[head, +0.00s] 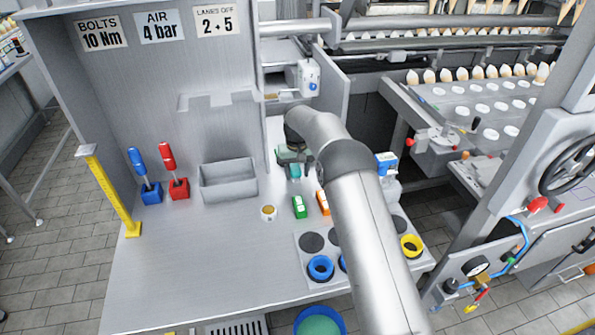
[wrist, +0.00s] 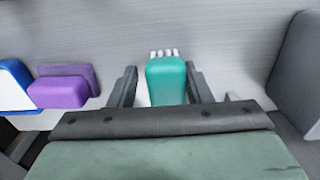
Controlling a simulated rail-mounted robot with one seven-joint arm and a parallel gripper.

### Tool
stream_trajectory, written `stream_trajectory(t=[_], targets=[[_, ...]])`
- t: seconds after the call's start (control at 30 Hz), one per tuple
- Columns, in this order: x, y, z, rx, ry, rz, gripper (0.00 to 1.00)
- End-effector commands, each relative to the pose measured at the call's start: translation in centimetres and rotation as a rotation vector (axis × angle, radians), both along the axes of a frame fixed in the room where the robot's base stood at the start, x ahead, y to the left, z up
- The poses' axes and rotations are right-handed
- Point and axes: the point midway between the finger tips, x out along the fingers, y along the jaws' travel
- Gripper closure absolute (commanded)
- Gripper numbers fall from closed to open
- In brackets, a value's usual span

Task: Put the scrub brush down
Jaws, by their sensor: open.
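The scrub brush (wrist: 167,82) shows in the wrist view as a teal block with white bristles at its far end. It lies between the two fingers of my gripper (wrist: 161,84), which are apart. There is a gap on the brush's left side; on its right the finger is very close, and I cannot tell if they touch. In the head view my gripper (head: 295,164) is low over the back of the grey workbench (head: 200,270). My arm hides much of that spot, and the brush's contact with the bench is not clear.
A purple block (wrist: 62,90) and a blue-edged white thing (wrist: 14,84) lie left of my gripper in the wrist view. In the head view, a green block (head: 300,207), an orange block (head: 323,202) and a grey bin (head: 228,181) are nearby. The bench's front left is clear.

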Motion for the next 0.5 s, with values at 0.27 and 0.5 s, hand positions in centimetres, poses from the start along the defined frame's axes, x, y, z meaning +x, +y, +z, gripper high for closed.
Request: stream_trajectory(t=[0.27, 0.5], targets=[[-0.8, 0.8, 0.0, 0.005, 0.024, 0.009, 0.46], [-0.4, 0.6, 4.7, 0.004, 0.013, 0.006, 0.46]])
